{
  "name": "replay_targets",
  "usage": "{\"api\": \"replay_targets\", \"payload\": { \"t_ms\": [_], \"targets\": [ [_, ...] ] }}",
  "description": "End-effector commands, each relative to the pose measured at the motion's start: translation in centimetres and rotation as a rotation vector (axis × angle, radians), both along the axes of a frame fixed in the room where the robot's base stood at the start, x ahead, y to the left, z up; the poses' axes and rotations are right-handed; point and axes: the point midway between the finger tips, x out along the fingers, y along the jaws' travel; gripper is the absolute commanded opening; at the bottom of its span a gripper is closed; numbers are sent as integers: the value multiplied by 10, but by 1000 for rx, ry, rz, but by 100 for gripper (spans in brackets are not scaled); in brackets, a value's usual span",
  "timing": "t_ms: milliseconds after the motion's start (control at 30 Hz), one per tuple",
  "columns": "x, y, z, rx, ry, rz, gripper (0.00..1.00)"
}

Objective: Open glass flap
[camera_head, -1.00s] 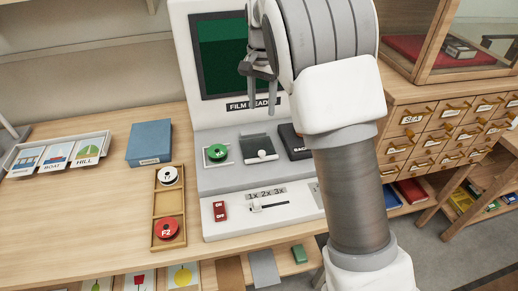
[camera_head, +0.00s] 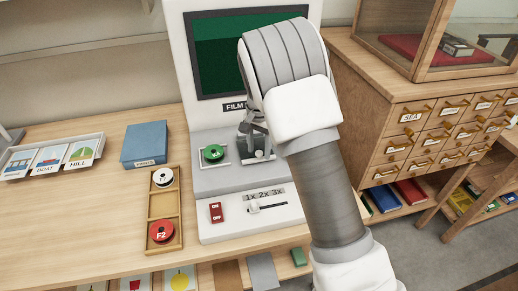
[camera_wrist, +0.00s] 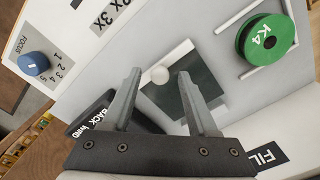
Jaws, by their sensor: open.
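The glass flap is a dark square pane with a round white knob on the film reader's sloped deck. In the wrist view the flap (camera_wrist: 205,88) lies flat behind my fingers, and its knob (camera_wrist: 159,75) shows between the fingertips. In the head view the knob (camera_head: 259,154) is just below my gripper (camera_head: 252,146), which hides most of the flap. My gripper (camera_wrist: 160,76) is open, with one finger on each side of the knob as pictured. I cannot tell whether the fingers touch it or are just above it.
A green K4 reel (camera_wrist: 266,39) sits beside the flap. The black labelled block (camera_wrist: 92,112) is close to one finger. A blue focus knob (camera_wrist: 33,63) and the speed slider (camera_head: 266,206) are on the reader. A wooden tray with reels (camera_head: 163,205) stands left of it.

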Motion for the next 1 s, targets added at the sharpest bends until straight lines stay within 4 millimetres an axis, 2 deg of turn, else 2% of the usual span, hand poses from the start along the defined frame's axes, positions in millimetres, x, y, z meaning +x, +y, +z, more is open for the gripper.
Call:
{"api": "replay_targets", "payload": {
  "t_ms": [267,500,600,1000],
  "targets": [
    [0,0,-1,0,0,0,57],
    [0,0,-1,0,0,0,14],
    [0,0,-1,0,0,0,0],
    [0,0,-1,0,0,0,0]
  ]
}}
